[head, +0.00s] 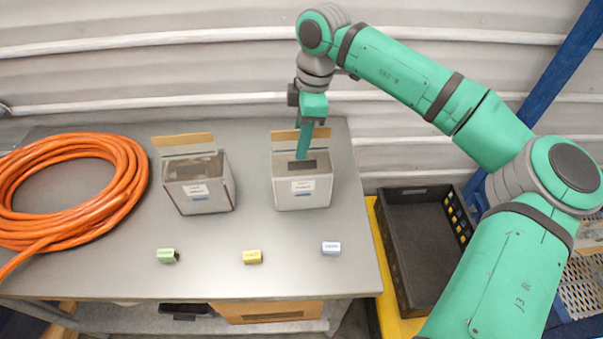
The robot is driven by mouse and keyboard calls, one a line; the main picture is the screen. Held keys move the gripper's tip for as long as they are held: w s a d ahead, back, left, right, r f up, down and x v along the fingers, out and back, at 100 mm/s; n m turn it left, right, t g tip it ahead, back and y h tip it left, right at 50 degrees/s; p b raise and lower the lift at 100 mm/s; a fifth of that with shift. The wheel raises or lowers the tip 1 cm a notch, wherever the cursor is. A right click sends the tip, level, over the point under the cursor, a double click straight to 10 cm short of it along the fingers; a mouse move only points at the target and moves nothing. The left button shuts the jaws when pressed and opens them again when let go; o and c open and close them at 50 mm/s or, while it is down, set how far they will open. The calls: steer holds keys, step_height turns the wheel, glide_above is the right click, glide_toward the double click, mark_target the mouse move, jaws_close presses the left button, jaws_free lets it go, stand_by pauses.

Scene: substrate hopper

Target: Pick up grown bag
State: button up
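No thing here can be clearly made out as a grown bag. Three small labelled blocks lie in a row near the table's front: a green one (167,256), a yellow one (252,257) and a pale blue one (331,248). Their print is too small to read. My gripper (304,152) points down at the open top of the right box (302,193), well behind the blocks. One green finger shows; the other is hidden, and I cannot tell whether it holds anything. The left box (202,195) also stands open, with its flap raised.
A coiled orange hose (128,175) covers the table's left side. A black crate (408,275) stands right of the grey table (250,225), on something yellow. A corrugated wall is behind. The table between boxes and blocks is clear.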

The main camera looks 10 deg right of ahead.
jaws_close()
steer(key=shift+w, duration=0.1)
